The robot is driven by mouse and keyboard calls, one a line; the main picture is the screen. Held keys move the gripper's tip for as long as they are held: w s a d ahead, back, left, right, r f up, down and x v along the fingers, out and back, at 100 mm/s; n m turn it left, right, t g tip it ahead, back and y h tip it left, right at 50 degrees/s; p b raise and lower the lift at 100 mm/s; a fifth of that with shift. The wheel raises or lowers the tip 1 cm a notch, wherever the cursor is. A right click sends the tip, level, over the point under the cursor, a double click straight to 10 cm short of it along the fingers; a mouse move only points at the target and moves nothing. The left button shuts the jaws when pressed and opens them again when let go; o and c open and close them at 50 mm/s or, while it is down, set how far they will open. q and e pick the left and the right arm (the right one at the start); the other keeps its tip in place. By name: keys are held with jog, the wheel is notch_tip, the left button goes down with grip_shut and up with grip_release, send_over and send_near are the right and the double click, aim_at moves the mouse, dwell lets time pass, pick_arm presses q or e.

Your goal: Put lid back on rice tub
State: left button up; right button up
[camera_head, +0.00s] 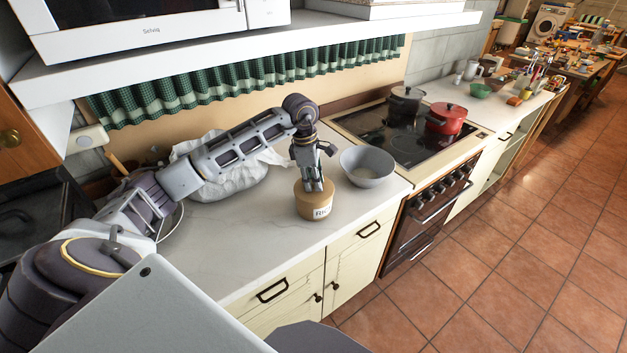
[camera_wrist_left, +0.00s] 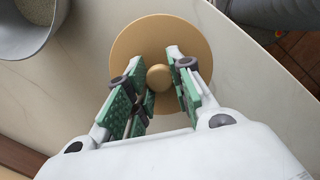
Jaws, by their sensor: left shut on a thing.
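The rice tub (camera_head: 316,208) is a tan round tub with a white label, upright on the counter near its front edge. The tan round lid (camera_wrist_left: 185,35) with a small knob (camera_wrist_left: 159,77) fills the middle of the left wrist view and hides the tub beneath. In the head view the lid is at the tub's top; I cannot tell whether a thin gap remains. My left gripper (camera_head: 314,186) points down over the tub, its green-padded fingers (camera_wrist_left: 158,88) shut on the lid by its knob. My right gripper is out of view.
A grey bowl (camera_head: 368,168) with pale contents stands right of the tub. A crumpled white bag (camera_head: 225,180) lies to the left. The stove (camera_head: 400,140) holds a dark pot (camera_head: 404,104) and a red pot (camera_head: 446,118). A shelf (camera_head: 250,50) overhangs behind. The front-left counter (camera_head: 230,255) is clear.

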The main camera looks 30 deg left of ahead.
pick_arm(q)
jog(key=o, duration=1.4)
jog(key=shift+c, duration=0.2)
jog(key=shift+r, duration=0.15)
jog(key=shift+r+p, duration=1.85)
jog(key=shift+r, duration=1.55)
grip_shut()
jog(key=shift+f+b, duration=1.85)
jog(key=shift+f, duration=0.7)
